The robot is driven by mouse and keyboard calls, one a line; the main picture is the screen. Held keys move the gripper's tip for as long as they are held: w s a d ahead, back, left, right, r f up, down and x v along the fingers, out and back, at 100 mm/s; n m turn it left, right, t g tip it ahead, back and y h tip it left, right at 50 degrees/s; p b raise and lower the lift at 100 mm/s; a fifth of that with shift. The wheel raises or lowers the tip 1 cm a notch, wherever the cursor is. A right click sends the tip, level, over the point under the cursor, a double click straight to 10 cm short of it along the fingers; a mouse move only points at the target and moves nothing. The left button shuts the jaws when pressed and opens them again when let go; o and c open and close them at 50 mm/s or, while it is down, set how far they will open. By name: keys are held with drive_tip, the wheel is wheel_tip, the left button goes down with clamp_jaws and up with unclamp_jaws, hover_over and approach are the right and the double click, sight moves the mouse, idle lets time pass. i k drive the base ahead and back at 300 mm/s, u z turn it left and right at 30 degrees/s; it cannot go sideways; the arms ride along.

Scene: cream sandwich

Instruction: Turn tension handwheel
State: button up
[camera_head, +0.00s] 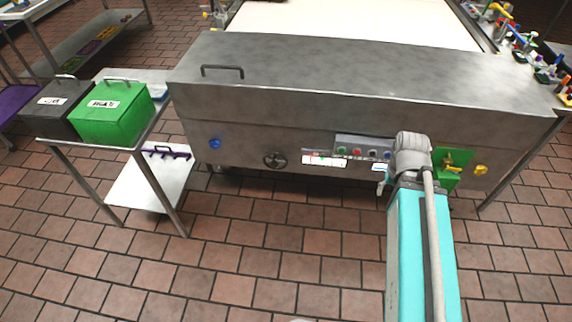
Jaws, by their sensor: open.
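A dark round handwheel (275,160) sits on the lower front face of the steel machine (330,95), left of the labelled control panel. A blue knob (215,143) is further left on the same face and a yellow knob (481,169) is near its right end. No label tells which one sets tension. My teal and grey arm reaches up from the bottom right to the machine front. A small part of my gripper (383,179) shows left of the arm's wrist, below the panel, well right of the dark handwheel and apart from it. The fingers are mostly hidden.
The control panel (362,148) has several buttons. A green box with a yellow part (450,160) is right of my wrist. A side table (140,150) at left holds a green bin (112,115) and a dark bin (60,105). The tiled floor in front is clear.

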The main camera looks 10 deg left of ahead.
sight(274, 163)
drive_tip(key=z, duration=0.75)
drive_tip(key=k, duration=0.25)
drive_tip(key=u, duration=1.5)
